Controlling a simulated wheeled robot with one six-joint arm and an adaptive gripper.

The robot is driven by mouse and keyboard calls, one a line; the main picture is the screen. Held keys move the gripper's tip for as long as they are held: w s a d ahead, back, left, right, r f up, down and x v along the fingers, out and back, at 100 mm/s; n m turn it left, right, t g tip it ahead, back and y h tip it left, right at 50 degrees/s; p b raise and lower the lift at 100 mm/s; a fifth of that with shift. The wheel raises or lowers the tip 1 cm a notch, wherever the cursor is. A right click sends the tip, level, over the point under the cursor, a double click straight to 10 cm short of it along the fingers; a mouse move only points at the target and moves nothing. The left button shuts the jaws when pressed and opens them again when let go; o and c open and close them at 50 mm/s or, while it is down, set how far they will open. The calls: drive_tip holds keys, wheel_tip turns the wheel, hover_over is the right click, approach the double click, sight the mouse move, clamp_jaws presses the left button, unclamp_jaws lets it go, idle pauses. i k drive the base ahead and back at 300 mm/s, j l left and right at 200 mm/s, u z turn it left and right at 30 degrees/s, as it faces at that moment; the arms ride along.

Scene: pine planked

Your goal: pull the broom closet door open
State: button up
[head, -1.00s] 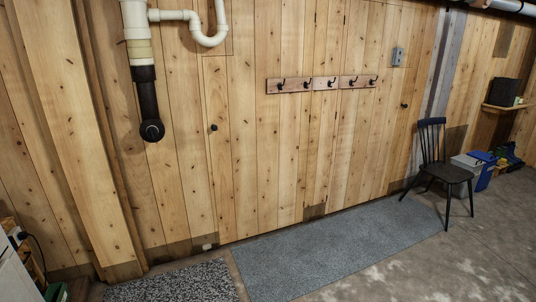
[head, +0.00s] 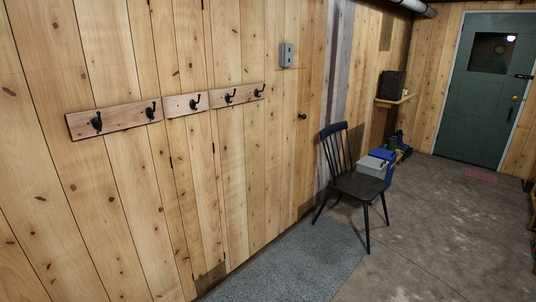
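The wall is pine planks with flush, door-like panels, and I cannot tell for certain which one is the broom closet door. A plank panel (head: 240,165) in the middle of the head view has a small black knob (head: 302,116) near its right side. Seams and small dark hinge-like marks (head: 213,147) run down its left side. It looks closed, flush with the wall. A coat-hook rail (head: 112,118) in separate sections crosses the planks, its breaks near the seams. My gripper is not in view.
A dark chair (head: 357,184) stands on the right end of a grey mat (head: 290,268), near the knob. Behind it are a grey box (head: 370,166) and a blue bin (head: 389,172). A green door (head: 482,95) is at the far right. The concrete floor (head: 440,235) is open at right.

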sight(256, 109)
drive_tip(key=i+z, duration=0.2)
drive_tip(key=i, duration=0.55)
drive_tip(key=i+z, duration=0.2)
drive_tip(key=i, duration=0.55)
drive_tip(key=i+j+z, duration=0.2)
drive_tip(key=i, duration=0.55)
drive_tip(key=i+l, duration=0.1)
drive_tip(key=i, duration=0.8)
drive_tip(key=i+l, duration=0.15)
drive_tip(key=i, duration=0.8)
drive_tip(key=i+u, duration=0.3)
drive_tip(key=k+l, duration=0.05)
